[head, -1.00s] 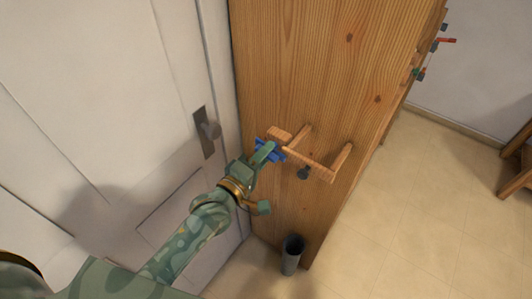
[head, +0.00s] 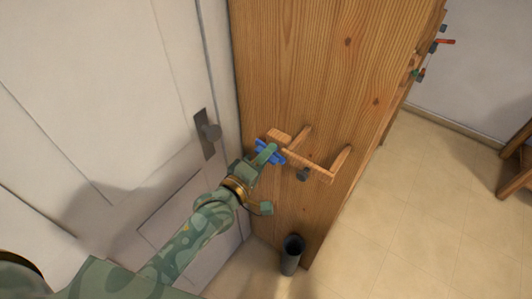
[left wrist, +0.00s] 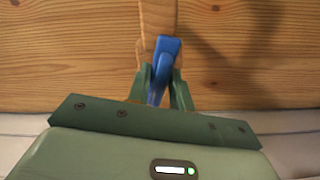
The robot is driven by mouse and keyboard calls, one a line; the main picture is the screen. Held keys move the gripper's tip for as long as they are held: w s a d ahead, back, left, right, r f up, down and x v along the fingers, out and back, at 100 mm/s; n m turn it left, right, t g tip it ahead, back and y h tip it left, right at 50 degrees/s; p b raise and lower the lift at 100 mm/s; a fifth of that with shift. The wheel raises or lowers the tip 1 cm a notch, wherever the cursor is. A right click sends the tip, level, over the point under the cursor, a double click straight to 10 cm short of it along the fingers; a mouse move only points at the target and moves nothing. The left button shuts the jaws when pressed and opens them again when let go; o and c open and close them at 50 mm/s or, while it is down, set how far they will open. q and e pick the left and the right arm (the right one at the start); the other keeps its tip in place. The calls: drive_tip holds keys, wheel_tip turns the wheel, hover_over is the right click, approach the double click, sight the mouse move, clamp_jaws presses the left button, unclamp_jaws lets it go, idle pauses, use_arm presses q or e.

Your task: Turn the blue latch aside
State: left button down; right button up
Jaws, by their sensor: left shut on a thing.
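The blue latch (head: 268,152) sits on the side of the wooden cabinet, against the left end of a wooden bar. In the left wrist view the blue latch (left wrist: 166,58) stands in front of a wooden piece and tilts slightly. My left gripper (head: 264,157) comes in from the left and is at the latch. In the left wrist view my left gripper (left wrist: 160,88) has one finger on each side of the latch's lower part and is shut on it. My right gripper is not in view.
The wooden bar (head: 310,165) stands out from the wooden cabinet (head: 310,70). A dark grey bin (head: 291,254) stands on the floor. A white door with a handle (head: 210,132) is at the left.

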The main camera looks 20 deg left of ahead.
use_arm(q)
drive_tip(key=m+p, duration=0.2)
drive_tip(key=m, duration=0.1)
drive_tip(key=shift+r, duration=0.15)
drive_tip(key=m+p, duration=0.2)
drive_tip(key=m, duration=0.1)
drive_tip(key=shift+m, duration=0.4)
drive_tip(key=m+p, duration=0.2)
drive_tip(key=m, duration=0.2)
drive_tip(key=shift+m, duration=0.3)
drive_tip(key=shift+f+m+p, duration=0.2)
drive_tip(key=shift+m+p, duration=0.1)
drive_tip(key=shift+m, duration=1.5)
drive_tip(key=c, duration=1.5)
unclamp_jaws()
drive_tip(key=shift+o, duration=0.2)
drive_tip(key=shift+s+a, duration=0.1)
